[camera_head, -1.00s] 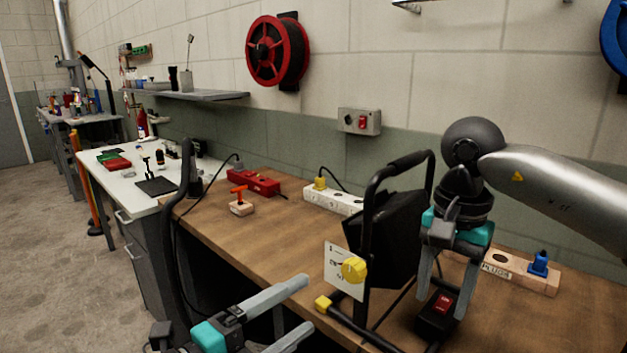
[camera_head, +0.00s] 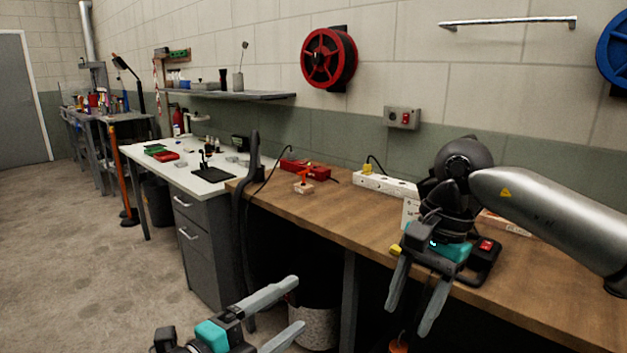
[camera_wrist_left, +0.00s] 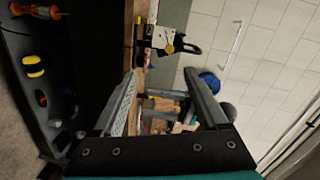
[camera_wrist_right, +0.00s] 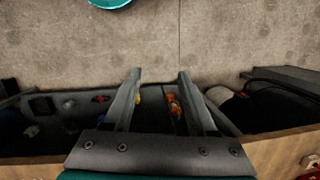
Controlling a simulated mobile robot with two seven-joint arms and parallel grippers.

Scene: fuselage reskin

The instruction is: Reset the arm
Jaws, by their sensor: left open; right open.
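My left gripper (camera_head: 285,310) is at the bottom of the head view, over the floor in front of the wooden workbench (camera_head: 340,218). Its fingers are apart with nothing between them; they also show in the left wrist view (camera_wrist_left: 165,90). My right gripper (camera_head: 412,300) hangs at the bench's front edge, fingers pointing down and apart. Its fingers frame empty space in the right wrist view (camera_wrist_right: 158,80), with the concrete floor beyond. The right arm covers much of a black device with a red switch (camera_head: 486,245) on the bench.
A white table (camera_head: 190,178) with grey drawers (camera_head: 205,245) is to the left. Floor (camera_head: 90,270) at the left is clear.

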